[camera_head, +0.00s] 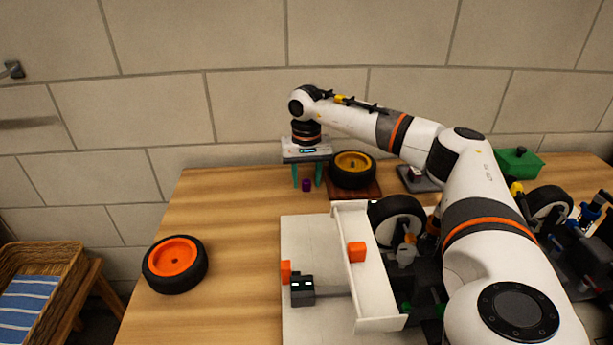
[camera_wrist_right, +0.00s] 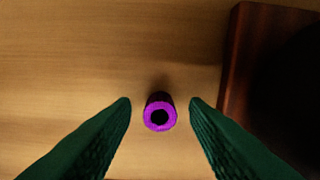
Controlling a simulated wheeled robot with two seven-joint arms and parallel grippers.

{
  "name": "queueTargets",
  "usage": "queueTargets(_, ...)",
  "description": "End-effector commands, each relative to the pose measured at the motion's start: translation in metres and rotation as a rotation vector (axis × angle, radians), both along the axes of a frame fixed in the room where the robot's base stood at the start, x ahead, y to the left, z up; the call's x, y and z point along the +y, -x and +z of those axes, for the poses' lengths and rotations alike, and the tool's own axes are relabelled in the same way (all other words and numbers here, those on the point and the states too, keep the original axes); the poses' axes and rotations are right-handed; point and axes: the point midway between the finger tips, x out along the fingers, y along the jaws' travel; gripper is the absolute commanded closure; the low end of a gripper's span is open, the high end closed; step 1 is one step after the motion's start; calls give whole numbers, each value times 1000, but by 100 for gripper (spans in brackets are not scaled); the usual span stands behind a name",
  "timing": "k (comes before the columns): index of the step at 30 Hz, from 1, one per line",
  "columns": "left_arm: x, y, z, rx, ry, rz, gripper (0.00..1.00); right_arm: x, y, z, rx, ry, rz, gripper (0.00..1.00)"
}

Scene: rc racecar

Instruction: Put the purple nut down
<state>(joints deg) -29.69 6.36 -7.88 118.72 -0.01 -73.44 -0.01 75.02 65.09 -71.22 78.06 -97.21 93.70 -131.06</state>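The purple nut (camera_head: 306,185) stands on the wooden table near its back edge. In the right wrist view the purple nut (camera_wrist_right: 160,112) shows its round top with a dark hole, upright between the two green fingers. My right gripper (camera_head: 307,184) points down over it, its fingers spread to either side. In the right wrist view my right gripper (camera_wrist_right: 160,103) is open, with a gap between each fingertip and the nut. My left gripper is not in view.
A yellow-rimmed wheel (camera_head: 352,169) lies on a dark wooden block (camera_head: 369,193) just right of my right gripper. An orange-rimmed wheel (camera_head: 174,264) lies at the table's left. The racecar (camera_head: 345,265) with its white wing fills the front right. Table left of the nut is clear.

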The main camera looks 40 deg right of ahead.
Motion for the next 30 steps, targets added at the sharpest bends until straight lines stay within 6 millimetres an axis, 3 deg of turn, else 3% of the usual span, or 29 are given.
queueTargets(11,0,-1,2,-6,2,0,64,0,-1,11,-3,0,0,59)
queueTargets(24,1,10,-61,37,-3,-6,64,1,-1,99,-3,-1,2,59)
queueTargets(30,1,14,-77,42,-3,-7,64,0,-1,120,-2,-1,1,59)
